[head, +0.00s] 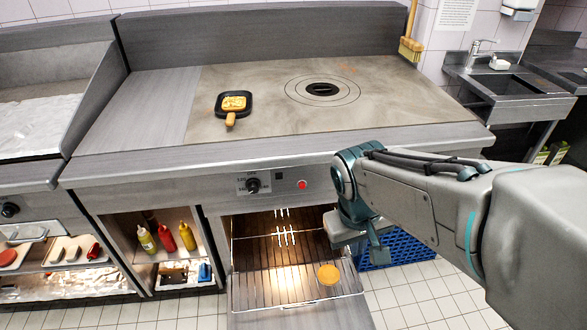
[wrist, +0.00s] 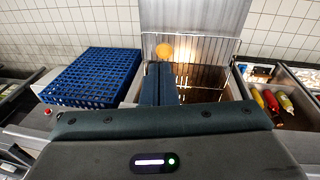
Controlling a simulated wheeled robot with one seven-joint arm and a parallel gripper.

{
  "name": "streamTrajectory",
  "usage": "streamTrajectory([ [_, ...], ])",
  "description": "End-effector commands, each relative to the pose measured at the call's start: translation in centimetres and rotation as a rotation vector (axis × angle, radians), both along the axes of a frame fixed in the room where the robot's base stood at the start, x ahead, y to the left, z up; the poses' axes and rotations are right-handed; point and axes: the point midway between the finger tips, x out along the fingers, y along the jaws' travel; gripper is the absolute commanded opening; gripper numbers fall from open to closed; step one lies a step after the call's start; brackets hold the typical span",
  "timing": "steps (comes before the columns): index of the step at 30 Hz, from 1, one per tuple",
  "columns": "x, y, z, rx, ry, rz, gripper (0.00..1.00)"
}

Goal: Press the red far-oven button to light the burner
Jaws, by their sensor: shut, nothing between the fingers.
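The red button (head: 302,184) is on the front panel of the steel range in the head view, right of a black knob (head: 253,186) and a small dark square. My gripper (head: 378,256) is to the right of and below the button, apart from it, in front of the range and beside the open oven (head: 285,245). In the wrist view my gripper (wrist: 158,68) shows its two dark fingers side by side, shut and empty. I cannot make out the button for certain in the wrist view. The oven inside glows warm.
A wire rack (head: 250,290) with an orange round item (head: 328,274) extends from the oven. A black pan (head: 233,104) with food sits on the cooktop (head: 405,100). Bottles (head: 167,236) stand in the left shelf.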

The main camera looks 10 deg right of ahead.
Motion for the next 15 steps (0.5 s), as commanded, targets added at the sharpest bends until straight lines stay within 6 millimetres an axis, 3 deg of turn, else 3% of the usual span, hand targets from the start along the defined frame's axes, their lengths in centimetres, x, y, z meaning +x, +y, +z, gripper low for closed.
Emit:
streamTrajectory([
  [1,0.2,-0.9,-3.6,-0.059,0.067,0.039,0.0],
  [6,1.5,-4.9,-10.1,-0.318,0.261,0.181,0.0],
  [11,3.8,-8.2,-14.5,-0.603,0.412,0.326,0.0],
  [15,6.9,-10.1,-17.2,-0.882,0.511,0.46,0.0],
])
